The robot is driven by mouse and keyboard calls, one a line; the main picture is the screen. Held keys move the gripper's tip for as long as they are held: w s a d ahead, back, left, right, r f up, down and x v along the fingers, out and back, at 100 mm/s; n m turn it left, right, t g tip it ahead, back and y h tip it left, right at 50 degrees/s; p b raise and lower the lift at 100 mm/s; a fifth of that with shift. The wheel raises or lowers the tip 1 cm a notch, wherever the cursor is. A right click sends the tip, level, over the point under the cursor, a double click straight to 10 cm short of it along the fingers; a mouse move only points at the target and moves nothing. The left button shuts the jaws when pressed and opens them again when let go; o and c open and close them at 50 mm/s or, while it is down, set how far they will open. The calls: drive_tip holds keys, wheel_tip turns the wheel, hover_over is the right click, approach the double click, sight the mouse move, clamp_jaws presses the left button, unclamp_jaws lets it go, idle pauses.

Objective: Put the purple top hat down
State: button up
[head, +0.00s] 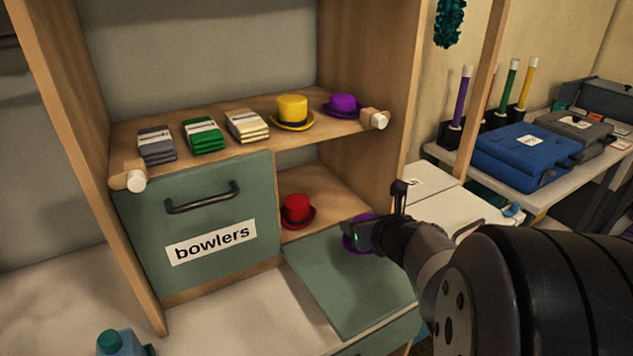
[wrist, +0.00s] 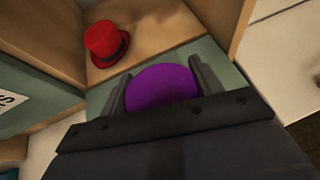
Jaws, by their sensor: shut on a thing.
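The purple top hat (head: 348,243) is mostly hidden behind my gripper (head: 356,236) in the head view. In the wrist view the purple top hat (wrist: 163,88) sits between the two dark fingers of my gripper (wrist: 160,80), which is shut on it. The hat is over the lowered green flap (head: 340,285) of the open right compartment; I cannot tell whether it touches. A red top hat (head: 297,208) with a dark band stands inside that compartment, left of my gripper; it also shows in the wrist view (wrist: 106,42).
The left compartment's green door, labelled bowlers (head: 225,200), is shut. The shelf above holds a yellow top hat (head: 292,107), a purple bowler (head: 343,103) and folded stacks (head: 203,134). The compartment floor (head: 330,190) is bare right of the red hat. A wooden post stands right.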

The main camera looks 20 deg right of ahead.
drive_tip(key=p, duration=0.3)
hover_over(334, 201)
drive_tip(key=shift+w+r, duration=0.1)
wheel_tip(334, 201, down, 4)
drive_tip(key=b, duration=0.3)
drive_tip(key=shift+r, duration=0.2)
drive_tip(key=shift+f, duration=0.1)
drive_tip(key=shift+f+b, duration=0.15)
drive_tip(key=shift+b, duration=0.2)
drive_tip(key=o, duration=0.9)
drive_tip(key=shift+o, duration=0.2)
drive_tip(key=shift+r, duration=0.25)
drive_tip(key=shift+s+r+p, duration=0.2)
drive_tip(key=shift+p, duration=0.15)
drive_tip(key=p+v, duration=0.1)
drive_tip(key=v, duration=0.9)
drive_tip(key=shift+s+p, duration=0.15)
drive_tip(key=shift+p, duration=0.25)
drive_tip(key=shift+s+r, duration=0.3)
drive_tip(key=shift+s, duration=0.35)
